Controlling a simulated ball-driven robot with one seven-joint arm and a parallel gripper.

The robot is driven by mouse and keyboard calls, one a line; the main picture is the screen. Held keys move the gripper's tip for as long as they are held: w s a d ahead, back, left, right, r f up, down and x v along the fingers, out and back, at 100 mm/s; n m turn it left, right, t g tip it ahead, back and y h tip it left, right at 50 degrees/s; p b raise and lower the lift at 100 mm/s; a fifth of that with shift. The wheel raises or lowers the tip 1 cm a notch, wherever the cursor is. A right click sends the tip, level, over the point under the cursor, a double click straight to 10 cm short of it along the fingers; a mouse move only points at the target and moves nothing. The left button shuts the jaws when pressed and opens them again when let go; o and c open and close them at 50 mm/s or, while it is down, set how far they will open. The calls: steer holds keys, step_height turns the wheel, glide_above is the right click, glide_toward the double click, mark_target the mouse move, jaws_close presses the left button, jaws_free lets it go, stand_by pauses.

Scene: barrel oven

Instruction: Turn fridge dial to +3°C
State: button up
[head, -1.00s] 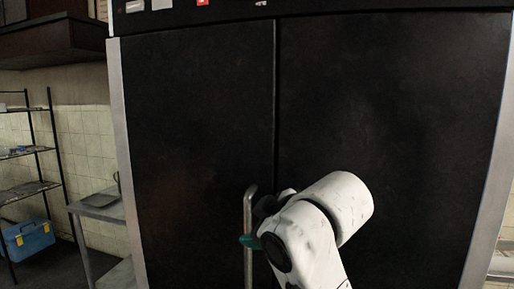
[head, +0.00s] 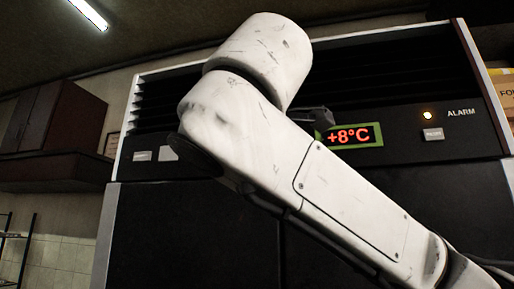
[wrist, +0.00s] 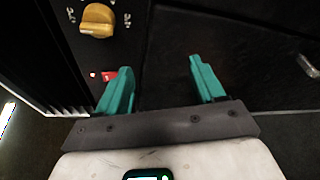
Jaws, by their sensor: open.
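The yellow fridge dial (wrist: 97,20) is at the top left of the wrist view, on a dark panel with white markings around it. My gripper (wrist: 160,66) is open and empty, its two teal fingers apart. The dial lies beyond the left finger and is not between the fingers. In the head view, the fridge's display (head: 352,135) reads +8°C in red. My white arm crosses in front of the fridge panel there and hides part of it. The dial and my fingertips cannot be made out in the head view.
A small red switch (wrist: 109,76) sits on the panel near the left finger. A dark wall cabinet (head: 55,130) hangs at the left.

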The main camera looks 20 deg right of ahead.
steer(key=s+r+h, duration=0.3)
steer(key=r, duration=0.4)
steer(key=p+x, duration=0.8)
steer(key=x, duration=0.2)
steer(key=shift+a+r+n, duration=0.25)
steer(key=shift+r+n, duration=0.15)
steer(key=shift+c, duration=0.4)
steer(key=shift+f, duration=0.1)
steer(key=c, duration=0.9)
